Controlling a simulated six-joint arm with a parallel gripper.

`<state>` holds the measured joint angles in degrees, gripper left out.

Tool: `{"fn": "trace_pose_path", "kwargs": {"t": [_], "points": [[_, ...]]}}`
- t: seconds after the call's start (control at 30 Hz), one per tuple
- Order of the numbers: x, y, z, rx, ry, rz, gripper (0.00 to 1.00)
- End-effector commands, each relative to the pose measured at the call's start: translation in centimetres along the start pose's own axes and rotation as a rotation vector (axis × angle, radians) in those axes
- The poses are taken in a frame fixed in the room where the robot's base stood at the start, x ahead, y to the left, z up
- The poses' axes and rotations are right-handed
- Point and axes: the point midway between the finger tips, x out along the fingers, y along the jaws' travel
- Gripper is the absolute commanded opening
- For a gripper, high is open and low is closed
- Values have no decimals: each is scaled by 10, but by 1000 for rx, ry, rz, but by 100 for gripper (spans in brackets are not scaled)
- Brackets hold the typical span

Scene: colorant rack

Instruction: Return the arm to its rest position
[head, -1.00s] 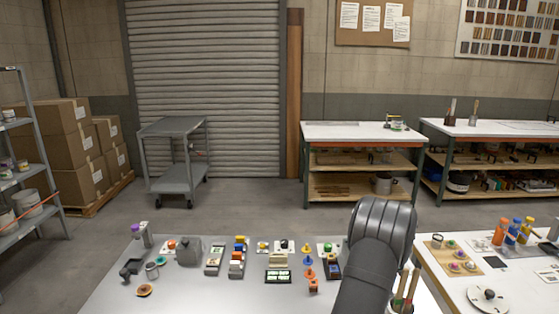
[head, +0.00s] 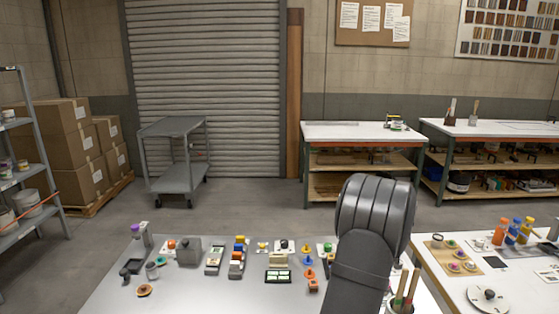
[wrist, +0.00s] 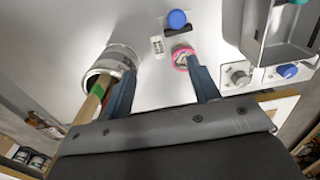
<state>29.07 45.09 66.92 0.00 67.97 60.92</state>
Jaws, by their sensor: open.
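My gripper (wrist: 163,88) shows in the wrist view with its two blue-grey fingers apart and nothing between them. Beyond the fingertips is a pink-rimmed round item (wrist: 184,58), close to the right finger. A metal can (wrist: 120,57) with a green-banded wooden handle in it stands beside the left finger; whether they touch I cannot tell. In the head view my dark arm rises over the right part of the grey table (head: 210,295), and the gripper itself is hidden there.
Colorant items and small racks, such as a rack with coloured blocks (head: 238,258), stand along the table's back. A blue knob (wrist: 177,19) and a grey metal holder (wrist: 272,32) show in the wrist view. A white side table (head: 440,280) stands right. The table's front left is clear.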

Motion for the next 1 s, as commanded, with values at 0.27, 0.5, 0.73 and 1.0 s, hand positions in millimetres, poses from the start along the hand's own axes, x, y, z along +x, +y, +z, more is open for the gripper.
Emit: {"fn": "trace_pose_path", "kwargs": {"t": [0.27,0.5,0.73,1.0], "points": [[0,32,31,-1,0,0,56],[21,14,59,-3,-1,3,56],[43,-13,83,-3,-1,1,56],[56,-31,98,0,0,0,56]]}}
